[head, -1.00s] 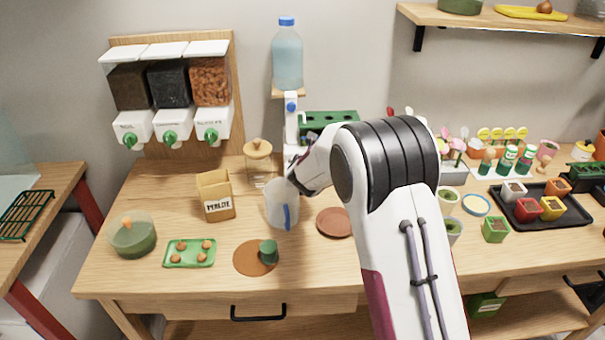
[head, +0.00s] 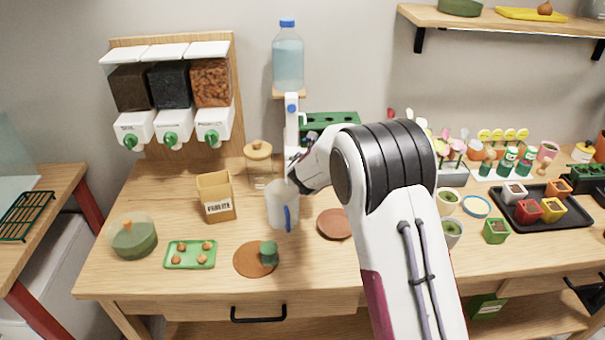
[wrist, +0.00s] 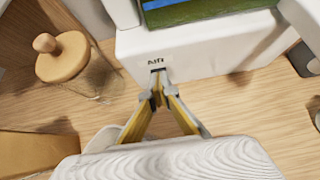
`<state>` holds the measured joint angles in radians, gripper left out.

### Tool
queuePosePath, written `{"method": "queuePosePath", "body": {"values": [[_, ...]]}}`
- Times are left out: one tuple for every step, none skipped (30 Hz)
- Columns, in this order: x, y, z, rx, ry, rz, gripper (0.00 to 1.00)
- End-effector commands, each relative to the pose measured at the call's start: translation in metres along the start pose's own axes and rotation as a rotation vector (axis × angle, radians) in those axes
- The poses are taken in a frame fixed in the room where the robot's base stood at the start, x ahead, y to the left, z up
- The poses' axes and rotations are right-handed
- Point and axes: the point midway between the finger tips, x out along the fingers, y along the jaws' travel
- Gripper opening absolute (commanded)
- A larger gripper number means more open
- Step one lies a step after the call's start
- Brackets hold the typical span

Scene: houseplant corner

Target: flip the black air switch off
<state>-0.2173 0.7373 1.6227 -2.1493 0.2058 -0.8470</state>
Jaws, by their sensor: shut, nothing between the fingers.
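The black air switch (wrist: 157,71) is a small dark spot under a short black label on the front of a white housing (wrist: 205,48) in the wrist view. My gripper (wrist: 156,90) is shut and empty, its fingertips right at the switch and partly covering it. I cannot tell whether they touch it, or which way the switch is set. In the head view the white column (head: 291,122) of the unit stands under a blue water bottle (head: 288,58). My arm hides the switch and my fingertips there.
A glass jar with a wooden lid (wrist: 63,57) stands left of the housing in the wrist view. A cardboard box (head: 216,196) is close by on the left in the head view. A brown saucer (head: 335,223) lies right of my wrist.

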Motion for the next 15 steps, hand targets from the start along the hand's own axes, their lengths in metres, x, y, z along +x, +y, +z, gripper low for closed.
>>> {"method": "queuePosePath", "body": {"values": [[-0.0002, 0.0001, 0.0002, 0.0, 0.0, 0.0, 0.0], [-0.0003, 0.0001, 0.0004, 0.0, 0.0, 0.0, 0.0], [-0.0006, 0.0001, 0.0008, -0.001, 0.0, 0.0, 0.0], [-0.0009, 0.0001, 0.0012, -0.001, 0.0, 0.0, 0.0], [-0.0013, 0.0001, 0.0017, -0.001, -0.001, 0.0, 0.0], [-0.0019, 0.0001, 0.0025, 0.0, -0.001, 0.0, 0.0], [-0.0023, 0.0, 0.0031, 0.001, -0.001, 0.0, 0.0], [-0.0029, 0.0, 0.0038, 0.0, -0.001, 0.0, 0.0], [-0.0036, 0.0, 0.0048, -0.001, -0.001, 0.0, 0.0], [-0.0041, 0.0, 0.0055, 0.0, -0.001, 0.0, 0.0], [-0.0047, 0.0, 0.0062, 0.001, 0.0, 0.0, 0.0], [-0.0055, 0.0, 0.0072, -0.001, 0.0, 0.0, 0.0], [-0.0061, 0.0, 0.0079, 0.0, 0.0, 0.0, 0.0], [-0.0066, 0.0001, 0.0086, 0.001, 0.0, 0.0, 0.0], [-0.0074, 0.0001, 0.0096, 0.0, 0.0, 0.0, 0.0]]}}
